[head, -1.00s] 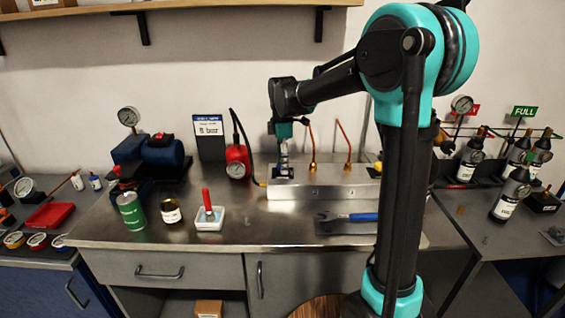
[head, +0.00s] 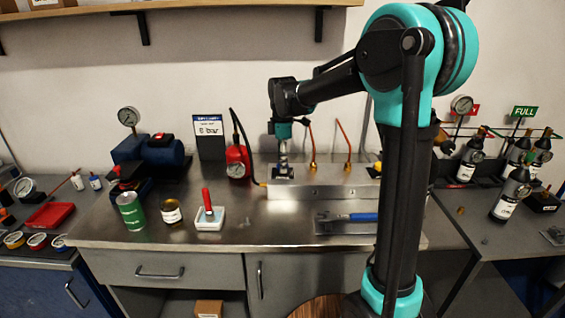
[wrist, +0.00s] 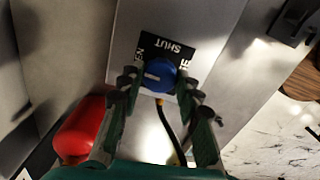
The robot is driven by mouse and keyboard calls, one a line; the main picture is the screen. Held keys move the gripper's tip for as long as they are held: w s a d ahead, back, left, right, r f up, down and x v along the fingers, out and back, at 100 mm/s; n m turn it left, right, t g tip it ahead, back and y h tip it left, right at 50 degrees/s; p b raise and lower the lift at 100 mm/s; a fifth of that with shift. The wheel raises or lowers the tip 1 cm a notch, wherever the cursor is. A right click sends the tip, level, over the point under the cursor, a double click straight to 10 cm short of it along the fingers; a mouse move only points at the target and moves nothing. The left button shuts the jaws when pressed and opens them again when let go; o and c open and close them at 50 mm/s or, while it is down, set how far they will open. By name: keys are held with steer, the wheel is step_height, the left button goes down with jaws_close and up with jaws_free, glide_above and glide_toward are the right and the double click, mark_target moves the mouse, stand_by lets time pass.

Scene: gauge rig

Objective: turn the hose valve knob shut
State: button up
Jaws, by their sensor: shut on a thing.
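The hose valve knob (wrist: 160,75) is a blue round knob with a pale pointer line, set on a black plate (wrist: 174,47) lettered "SHUT", with partly hidden lettering at its sides. The pointer lies roughly crosswise in the wrist view, towards the left-hand lettering rather than "SHUT". My gripper (wrist: 157,86) has its two fingers on either side of the knob and is shut on it.
A red gauge bottle (head: 237,160) with a black hose stands just left of the block. A blue-handled wrench (head: 347,217) lies in front. A white tray with a red-handled tool (head: 209,216) is front left.

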steer(key=m, duration=0.4)
steer(key=shift+m, duration=0.3)
steer(key=m, duration=0.9)
steer(key=shift+m, duration=1.8)
steer(key=o, duration=1.2)
steer(key=shift+c, duration=0.2)
